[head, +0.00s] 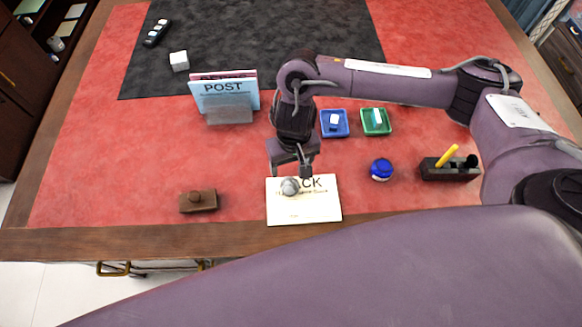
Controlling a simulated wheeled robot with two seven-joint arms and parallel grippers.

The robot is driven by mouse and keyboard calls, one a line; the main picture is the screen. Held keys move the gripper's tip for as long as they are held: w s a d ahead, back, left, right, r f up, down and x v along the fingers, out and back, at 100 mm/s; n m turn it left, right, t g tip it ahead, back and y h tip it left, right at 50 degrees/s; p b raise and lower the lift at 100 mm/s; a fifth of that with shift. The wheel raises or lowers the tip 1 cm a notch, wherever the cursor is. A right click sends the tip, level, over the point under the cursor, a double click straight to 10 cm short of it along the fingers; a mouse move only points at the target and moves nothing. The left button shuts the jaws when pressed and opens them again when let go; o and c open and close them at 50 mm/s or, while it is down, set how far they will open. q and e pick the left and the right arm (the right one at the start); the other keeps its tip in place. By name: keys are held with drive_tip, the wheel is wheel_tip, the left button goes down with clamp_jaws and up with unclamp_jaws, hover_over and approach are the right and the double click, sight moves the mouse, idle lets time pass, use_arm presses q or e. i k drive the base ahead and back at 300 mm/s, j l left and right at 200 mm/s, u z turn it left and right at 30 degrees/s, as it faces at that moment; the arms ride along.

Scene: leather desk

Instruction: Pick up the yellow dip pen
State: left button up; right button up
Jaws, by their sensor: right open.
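The yellow dip pen (448,155) stands tilted in a dark pen holder (437,172) on the right side of the desk. My right gripper (294,172) is open and points down over the cream card, well to the left of the pen. A round grey object (290,187) is just below its fingers on the card; I cannot tell whether they touch it. My left gripper is not in view.
The cream card (315,212) lies near the front edge. A blue round object (381,169) sits left of the pen holder. Blue (334,134) and green (376,133) trays lie behind. A brown block (198,202) and a post rack (229,114) are left. Red leather between them is clear.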

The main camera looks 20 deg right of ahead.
sight(453, 148)
drive_tip(key=k, duration=1)
